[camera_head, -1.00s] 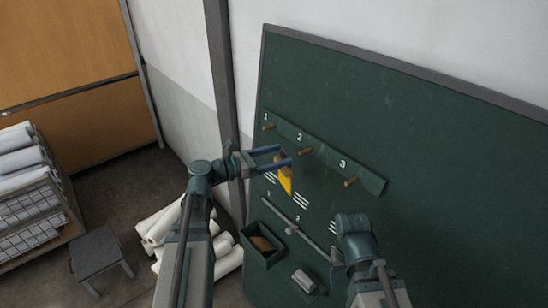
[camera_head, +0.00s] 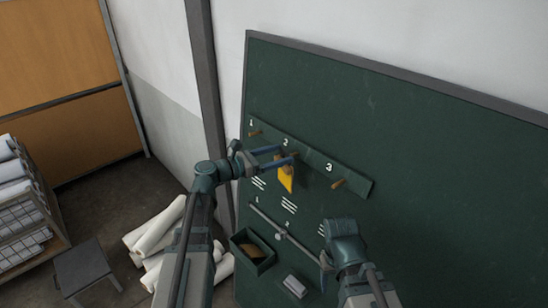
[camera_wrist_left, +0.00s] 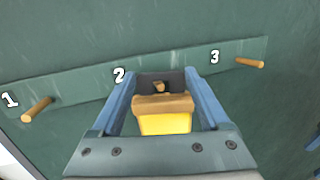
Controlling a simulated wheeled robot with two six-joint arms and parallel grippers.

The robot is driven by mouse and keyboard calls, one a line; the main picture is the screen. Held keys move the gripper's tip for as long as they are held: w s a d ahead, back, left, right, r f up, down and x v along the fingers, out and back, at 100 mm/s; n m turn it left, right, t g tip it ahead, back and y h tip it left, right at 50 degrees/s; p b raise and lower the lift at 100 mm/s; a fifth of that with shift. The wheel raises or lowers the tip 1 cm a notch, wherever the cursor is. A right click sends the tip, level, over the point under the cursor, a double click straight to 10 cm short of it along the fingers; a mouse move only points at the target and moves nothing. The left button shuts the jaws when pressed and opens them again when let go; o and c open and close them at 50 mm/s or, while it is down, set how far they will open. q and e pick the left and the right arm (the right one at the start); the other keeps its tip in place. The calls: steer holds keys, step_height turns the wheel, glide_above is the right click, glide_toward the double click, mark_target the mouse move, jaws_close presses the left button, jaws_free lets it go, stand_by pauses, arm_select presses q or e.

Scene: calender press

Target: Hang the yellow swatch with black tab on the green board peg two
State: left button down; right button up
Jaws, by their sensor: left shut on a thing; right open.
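The yellow swatch (camera_head: 286,180) hangs from my left gripper (camera_head: 285,156) in front of the green board (camera_head: 400,150). In the left wrist view, the swatch (camera_wrist_left: 165,123) has a wooden bar along its top and a black tab (camera_wrist_left: 176,77) above it. My left gripper (camera_wrist_left: 163,92) is shut on it, with blue fingers on both sides.
Peg one (camera_head: 255,133) and peg three (camera_head: 338,184) on the same rail look empty. Below are a dark bin (camera_head: 238,246), a grey block (camera_head: 294,286) and a slanted rod (camera_head: 262,216).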

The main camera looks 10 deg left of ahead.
mark_target(284, 154)
arm_select(q)
steer(key=shift+w+d, duration=0.45)
steer(key=shift+w, duration=0.25)
steer(key=shift+w+d+f+b, duration=0.35)
steer(key=shift+w+f+b, duration=0.1)
steer(key=shift+w, duration=0.1)
jaws_free()
steer(key=v, duration=1.3)
steer(key=shift+s+a, duration=0.25)
steer(key=shift+f, duration=0.15)
